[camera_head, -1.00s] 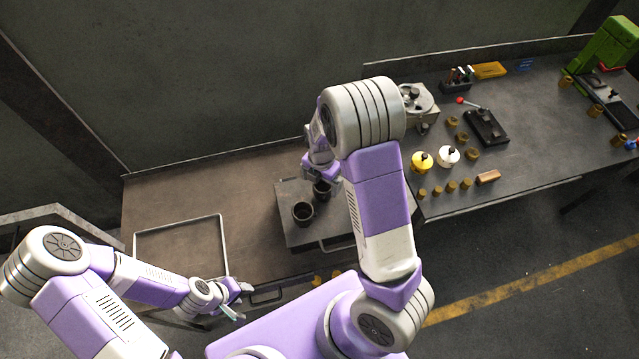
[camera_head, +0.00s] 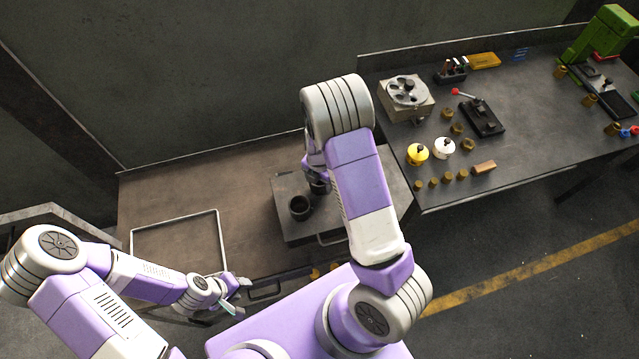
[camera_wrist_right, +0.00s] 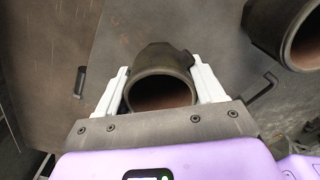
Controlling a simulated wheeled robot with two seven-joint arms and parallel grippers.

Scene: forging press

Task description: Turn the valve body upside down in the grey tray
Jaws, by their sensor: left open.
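A dark, hollow valve body (camera_wrist_right: 160,62) stands between the white fingers of my right gripper (camera_wrist_right: 160,88) in the right wrist view. Its round open mouth faces the camera, and both fingers appear to press on its sides. In the head view the valve body (camera_head: 319,187) is partly hidden by my right arm. It is over the grey tray (camera_head: 290,232); I cannot tell whether it touches the tray. A second dark, hollow part (camera_head: 300,208) stands on the tray with its mouth up. My left gripper (camera_head: 241,296) is open and empty at the table's front edge.
A thin rectangular frame (camera_head: 219,240) lies on the brown table (camera_head: 150,200) at left. The right bench (camera_head: 540,130) holds a round-topped fixture (camera_head: 405,95), yellow (camera_head: 417,155) and white (camera_head: 444,149) pots, several brass parts and a green press (camera_head: 605,35).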

